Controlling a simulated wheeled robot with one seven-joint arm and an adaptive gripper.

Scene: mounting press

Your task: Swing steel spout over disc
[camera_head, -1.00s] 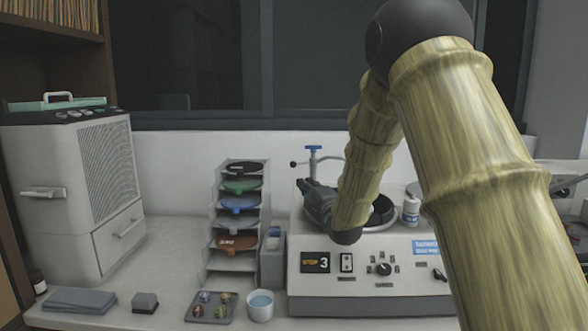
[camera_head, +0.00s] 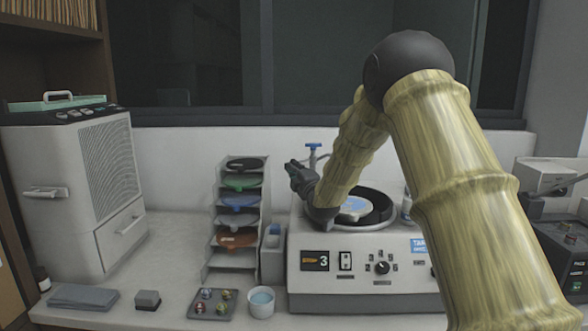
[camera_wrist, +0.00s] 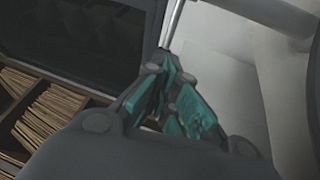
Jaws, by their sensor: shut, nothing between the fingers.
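The grinding machine (camera_head: 365,277) stands on the bench with a dark round wheel (camera_head: 378,208) on top. A light blue disc (camera_head: 355,207) shows on the wheel, partly behind my arm. A thin post with a blue handle (camera_head: 313,146) rises at the machine's back left; the spout is mostly hidden behind my gripper and arm. My gripper (camera_head: 292,166) is shut and empty, just left of the post and above the machine's left edge. In the wrist view, my gripper's teal-padded fingers (camera_wrist: 172,88) are close to a thin steel tube (camera_wrist: 172,22); I cannot tell whether they touch.
A rack of coloured discs (camera_head: 238,215) stands close on the left. A white cup (camera_head: 261,302) and a small tray (camera_head: 212,304) sit in front of it. A white bottle (camera_head: 406,209) is behind my arm. The window wall is close behind.

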